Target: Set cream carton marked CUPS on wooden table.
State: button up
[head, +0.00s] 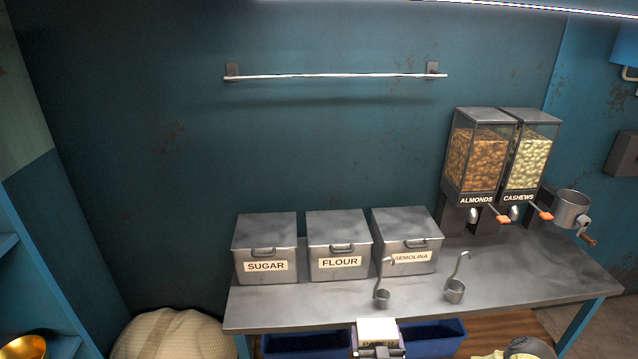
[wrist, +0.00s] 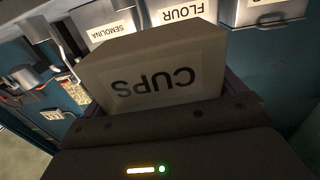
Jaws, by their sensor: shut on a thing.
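The cream carton marked CUPS (wrist: 150,70) fills the middle of the wrist view, its label upside down there. In the head view its pale top (head: 377,331) shows at the bottom edge, in front of the metal bench. My gripper (head: 379,351) is shut on the carton; its dark jaws (wrist: 165,115) show at the near side in the wrist view. Most of the carton's lower part is hidden in the head view. A brown wooden surface (head: 478,346) shows low at the right of the carton; I cannot tell whether it is the wooden table.
The metal bench (head: 330,304) holds bins marked SUGAR (head: 264,247), FLOUR (head: 340,244) and SEMOLINA (head: 407,239), two scoops, and almond and cashew dispensers (head: 500,155). Blue bins (head: 432,337) sit below it. A sack (head: 172,335) lies at lower left, and a grey round object (head: 528,347) at lower right.

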aim_at(379, 340)
jog(key=r, duration=0.1)
jog(key=r+p, duration=0.1)
jog(key=r, duration=0.1)
jog(key=shift+s+r, duration=0.1)
jog(key=shift+s, duration=0.2)
jog(key=shift+s+f, duration=0.25)
jog(key=shift+f, duration=0.2)
jog(key=s+f, duration=0.3)
jog(key=f, duration=0.1)
jog(key=shift+s+f, duration=0.3)
jog(key=shift+s, duration=0.1)
jog(key=shift+a, duration=0.1)
jog(key=shift+f, duration=0.1)
dwell(0.8)
jog(key=shift+s, duration=0.1)
dwell(1.1)
